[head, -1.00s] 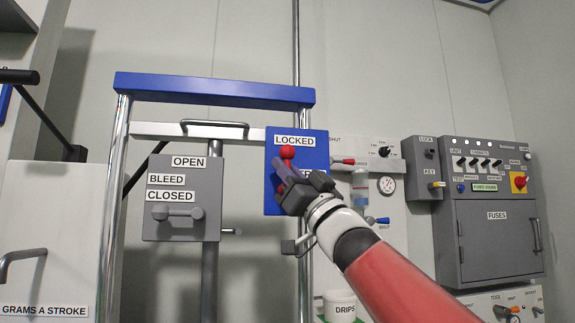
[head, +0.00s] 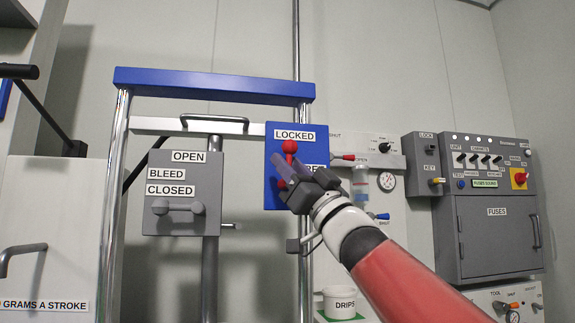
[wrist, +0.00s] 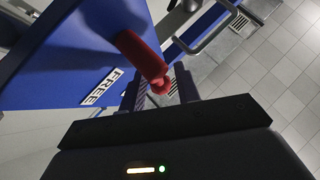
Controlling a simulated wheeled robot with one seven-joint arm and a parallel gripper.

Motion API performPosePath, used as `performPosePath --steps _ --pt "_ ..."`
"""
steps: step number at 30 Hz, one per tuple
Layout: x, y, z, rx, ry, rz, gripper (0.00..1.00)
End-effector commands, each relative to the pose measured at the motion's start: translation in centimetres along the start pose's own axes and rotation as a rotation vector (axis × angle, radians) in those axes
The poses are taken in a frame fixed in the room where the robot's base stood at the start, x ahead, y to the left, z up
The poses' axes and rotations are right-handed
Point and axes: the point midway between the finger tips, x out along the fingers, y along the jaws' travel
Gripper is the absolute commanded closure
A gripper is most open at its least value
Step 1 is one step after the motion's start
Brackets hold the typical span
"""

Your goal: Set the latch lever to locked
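The latch lever (head: 289,147) is red with a round knob, on a blue plate (head: 309,149). It stands about upright, its knob just under the LOCKED label (head: 294,135). My gripper (head: 279,166) is just below and in front of the knob. In the wrist view the lever (wrist: 142,56) points towards my gripper (wrist: 160,92), its knob between the parted fingers. The fingers look open; whether one touches the knob is unclear.
Left of the plate is a grey box (head: 181,230) with a bleed handle, under a blue crossbar (head: 214,86) on chrome posts. A small red-handled valve (head: 343,157) is close right of the plate. A grey fuse cabinet (head: 497,238) stands further right.

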Motion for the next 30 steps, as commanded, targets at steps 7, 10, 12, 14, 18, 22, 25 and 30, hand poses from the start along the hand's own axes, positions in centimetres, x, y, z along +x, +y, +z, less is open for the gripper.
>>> performPosePath --steps 7,10,12,14,18,22,25,30 --pt "-4.6 0.0 0.1 -0.002 0.001 0.003 0.68" --pt "-5.7 0.0 0.0 -0.002 0.002 0.002 0.68" --pt "-6.2 0.0 -0.1 -0.001 0.003 0.001 0.68" --pt "-6.3 0.0 -0.1 -0.001 0.004 0.000 0.68" --pt "-6.4 0.0 -0.2 -0.001 0.004 0.000 0.68" --pt "-6.4 0.0 -0.1 0.000 0.004 0.000 0.72" --pt "-7.7 0.6 0.6 0.086 0.043 -0.010 0.85" --pt "-12.4 2.6 1.0 0.423 0.236 -0.083 1.00"
